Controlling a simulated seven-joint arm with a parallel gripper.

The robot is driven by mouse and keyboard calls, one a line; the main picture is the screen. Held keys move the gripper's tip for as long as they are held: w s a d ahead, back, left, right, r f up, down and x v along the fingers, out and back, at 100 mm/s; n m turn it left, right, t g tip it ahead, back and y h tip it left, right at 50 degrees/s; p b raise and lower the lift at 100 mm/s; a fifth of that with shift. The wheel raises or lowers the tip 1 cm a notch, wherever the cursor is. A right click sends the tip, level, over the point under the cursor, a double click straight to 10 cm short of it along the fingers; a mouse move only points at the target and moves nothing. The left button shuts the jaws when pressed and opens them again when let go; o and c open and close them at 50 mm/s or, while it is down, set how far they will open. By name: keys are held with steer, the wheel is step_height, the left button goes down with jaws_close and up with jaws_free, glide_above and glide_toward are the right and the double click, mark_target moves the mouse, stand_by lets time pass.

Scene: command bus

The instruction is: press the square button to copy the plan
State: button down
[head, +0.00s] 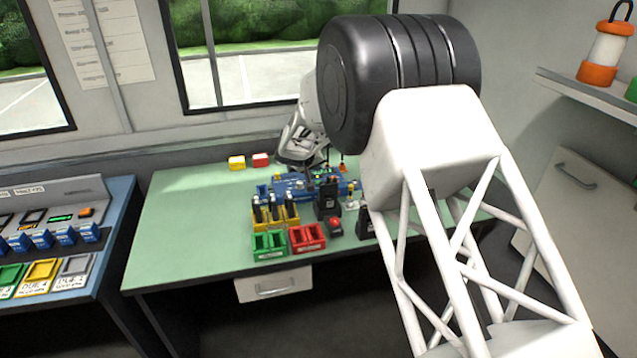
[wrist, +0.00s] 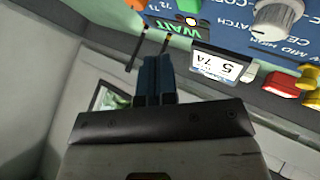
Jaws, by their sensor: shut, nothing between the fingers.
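The blue panel (wrist: 225,14) fills the top of the wrist view, tilted, with a lit green "WAIT" display (wrist: 183,29), part of a "COPY" label and a grey knob (wrist: 278,20). A green piece (wrist: 188,4) and an orange piece (wrist: 136,4) are cut off by the top edge; I cannot tell whether either is the square button. My gripper (wrist: 155,55) is shut and empty, its dark blue fingers side by side just below the panel's edge. In the head view the blue panel (head: 290,187) lies on the table; my fingers cannot be made out there.
A white label reading "57A" (wrist: 222,67), a red block (wrist: 280,84) and a yellow block (wrist: 308,78) are near the panel. On the green table (head: 190,225) stand yellow, green (head: 268,245) and red (head: 308,237) trays.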

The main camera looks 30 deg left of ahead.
steer(key=shift+r, duration=1.1)
